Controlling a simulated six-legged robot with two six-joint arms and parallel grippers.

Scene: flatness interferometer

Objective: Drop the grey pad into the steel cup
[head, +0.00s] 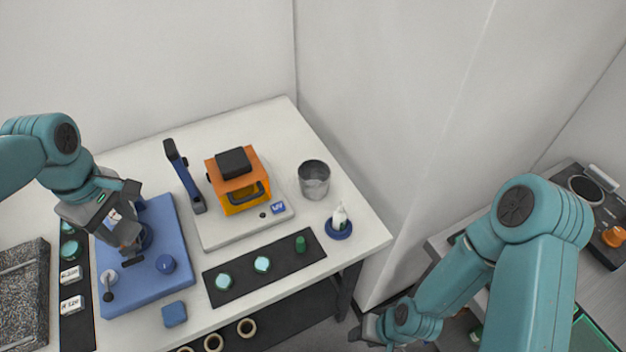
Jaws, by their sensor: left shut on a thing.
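The steel cup (313,181) stands upright on the white table, right of the orange and yellow device. Its open top faces up. My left gripper (129,229) is over the blue base plate at the left. It is shut on a small grey piece, which looks like the grey pad (124,234); the fingers partly hide it. The held pad is well left of the cup. My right gripper (372,328) is low, below the table's front right edge, and I cannot tell how its jaws stand.
The orange and yellow device (238,182) on its pale base and a dark upright handle (185,176) stand between my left gripper and the cup. A white bottle in a blue holder (339,225) stands in front of the cup. A black mat (243,276) lies at the front.

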